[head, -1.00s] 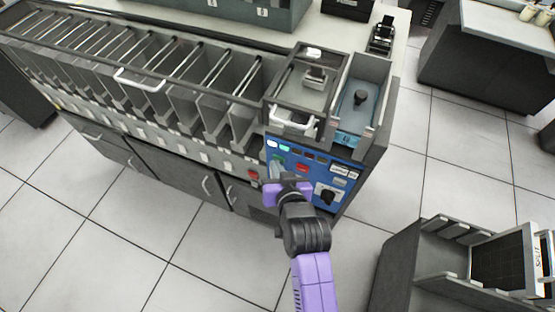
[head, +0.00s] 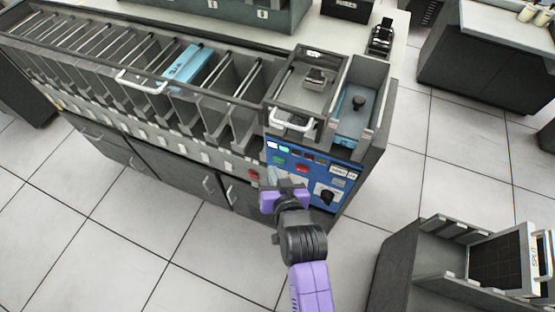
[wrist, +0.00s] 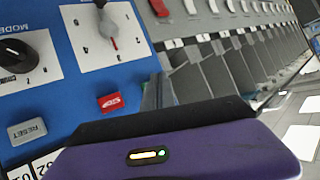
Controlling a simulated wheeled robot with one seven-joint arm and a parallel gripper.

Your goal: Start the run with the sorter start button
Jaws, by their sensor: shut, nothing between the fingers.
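The card sorter's blue control panel (head: 312,176) is at its right front end. The green start button (head: 278,159) is on the panel's left side in the head view. The red stop button (head: 302,169) is right of it and also shows in the wrist view (wrist: 110,102). My gripper (head: 270,175) is shut and empty, just below the green button in the head view. I see a gap between them in the picture but cannot judge the depth. In the wrist view the grey fingers (wrist: 158,93) are together.
Blue cards (head: 188,65) lie in a middle pocket of the sorter. The feed hopper (head: 354,123) has a dark weight (head: 359,102). A dark knob (head: 326,197) and a grey reset button (wrist: 27,130) are on the panel. A grey cart (head: 432,262) stands at lower right.

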